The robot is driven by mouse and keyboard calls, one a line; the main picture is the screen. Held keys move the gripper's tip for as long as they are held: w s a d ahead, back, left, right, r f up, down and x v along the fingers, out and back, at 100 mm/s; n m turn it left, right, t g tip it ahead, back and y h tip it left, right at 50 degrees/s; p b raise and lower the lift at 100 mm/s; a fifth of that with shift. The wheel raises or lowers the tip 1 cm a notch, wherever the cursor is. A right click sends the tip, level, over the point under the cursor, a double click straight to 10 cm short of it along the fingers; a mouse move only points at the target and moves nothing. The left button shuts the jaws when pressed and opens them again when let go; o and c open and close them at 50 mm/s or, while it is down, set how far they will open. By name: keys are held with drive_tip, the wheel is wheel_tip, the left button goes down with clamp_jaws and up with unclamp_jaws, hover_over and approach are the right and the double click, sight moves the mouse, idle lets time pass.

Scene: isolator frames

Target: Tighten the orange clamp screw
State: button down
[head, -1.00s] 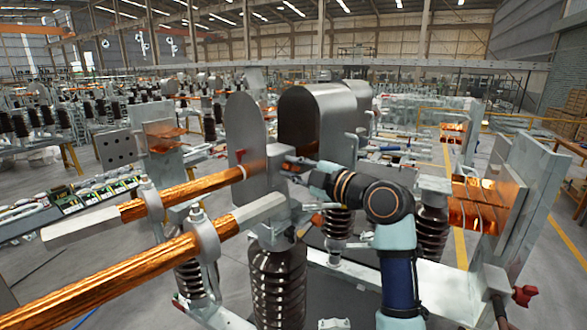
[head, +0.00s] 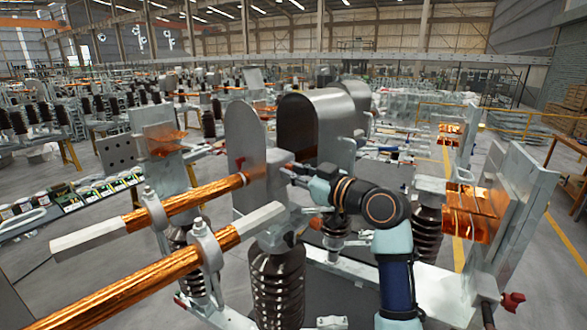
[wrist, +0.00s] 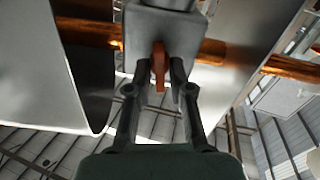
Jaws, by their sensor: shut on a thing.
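The orange clamp screw (wrist: 158,66) shows in the wrist view as a narrow upright tab below a grey metal block (wrist: 163,28). My gripper (wrist: 159,72) has its two dark fingers on either side of the tab and is shut on it. In the head view my gripper (head: 291,174) is beside the grey housing, right of the rounded plate. The screw cannot be made out there.
Copper bars (head: 185,203) run in from the left, close to the rounded grey plate (head: 246,140). A dark ribbed insulator (head: 277,285) stands below my gripper. A tall grey hood (head: 308,130) stands behind. Copper windings (head: 468,215) are at right.

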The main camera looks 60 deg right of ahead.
drive_tip(key=shift+s+d+f+m+p, duration=0.15)
drive_tip(key=shift+m+p, duration=1.7)
drive_tip(key=shift+m, duration=1.2)
drive_tip(key=shift+w+d+f+m+p, duration=0.1)
drive_tip(key=shift+m+p, duration=1.8)
drive_tip(key=shift+m, duration=1.2)
drive_tip(key=shift+s+d+f+m+p, duration=0.15)
drive_tip(key=shift+m+p, duration=1.7)
drive_tip(key=shift+m, duration=1.2)
drive_tip(key=shift+w, duration=0.1)
drive_tip(key=c, duration=1)
unclamp_jaws()
drive_tip(key=shift+c, duration=0.2)
drive_tip(key=v, duration=0.7)
drive_tip(key=shift+s, duration=0.3)
